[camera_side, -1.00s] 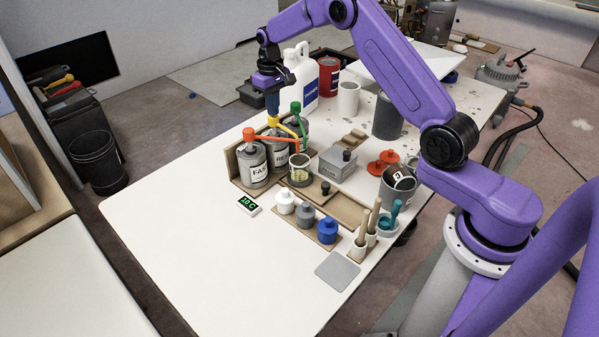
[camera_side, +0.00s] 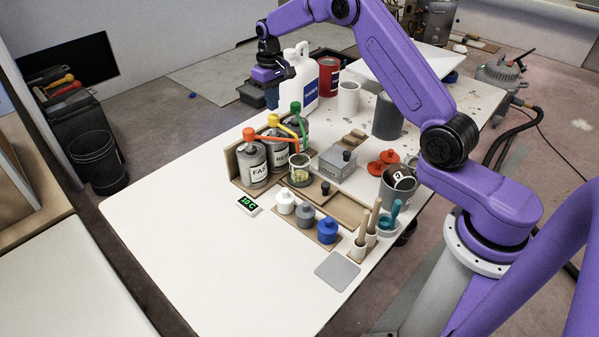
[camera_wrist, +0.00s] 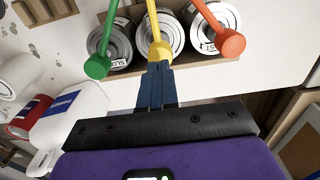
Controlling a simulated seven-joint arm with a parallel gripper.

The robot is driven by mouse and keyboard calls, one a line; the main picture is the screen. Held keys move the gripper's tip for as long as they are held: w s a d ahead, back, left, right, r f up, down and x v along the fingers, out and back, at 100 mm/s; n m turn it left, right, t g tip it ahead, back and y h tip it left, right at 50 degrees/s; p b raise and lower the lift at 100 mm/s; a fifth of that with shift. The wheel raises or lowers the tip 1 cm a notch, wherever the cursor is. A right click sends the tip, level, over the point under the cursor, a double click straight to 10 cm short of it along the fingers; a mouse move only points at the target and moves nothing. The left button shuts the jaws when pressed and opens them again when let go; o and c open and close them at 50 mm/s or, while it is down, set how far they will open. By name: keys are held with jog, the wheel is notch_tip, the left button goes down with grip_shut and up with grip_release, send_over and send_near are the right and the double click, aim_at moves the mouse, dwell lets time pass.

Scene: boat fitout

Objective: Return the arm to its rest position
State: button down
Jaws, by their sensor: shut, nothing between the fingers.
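My gripper (camera_side: 272,98) is shut and empty in the side view, raised above the pump cans at the back of the white table (camera_side: 190,255). In the wrist view its blue fingers (camera_wrist: 157,70) are together, overlapping the picture of the yellow pump head. Below stand three grey cans with a red pump (camera_side: 250,134), a yellow pump (camera_side: 273,120) and a green pump (camera_side: 296,107). The pumps also show in the wrist view: green (camera_wrist: 97,66), yellow (camera_wrist: 160,50) and orange-red (camera_wrist: 231,43). The fingers appear clear of the pumps in the side view.
A white jug (camera_side: 301,80) stands close behind my gripper, with a red can (camera_side: 328,75) and white cup (camera_side: 348,98) to its right. A grey box (camera_side: 338,164), small jars (camera_side: 305,214) and a brush holder (camera_side: 358,250) stand nearer. The table's front left is clear.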

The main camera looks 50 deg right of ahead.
jog(key=shift+r, duration=1.2)
jog(key=shift+a+r, duration=0.1)
jog(key=shift+a, duration=0.1)
jog(key=s+a+r+n, duration=0.3)
jog(key=s+a, duration=0.4)
jog(key=s, duration=0.2)
jog(key=s+a+r+n, duration=0.3)
jog(key=s+a+r, duration=0.1)
jog(key=s+a, duration=0.4)
jog(key=s+d+n, duration=0.2)
jog(key=s+n, duration=0.1)
jog(key=s, duration=1.1)
jog(key=s+d+f+n, duration=0.1)
jog(key=s+d+n, duration=0.1)
jog(key=s, duration=1.2)
jog(key=shift+s+d+f+n, duration=0.3)
jog(key=shift+s+n, duration=0.05)
jog(key=shift+n, duration=0.45)
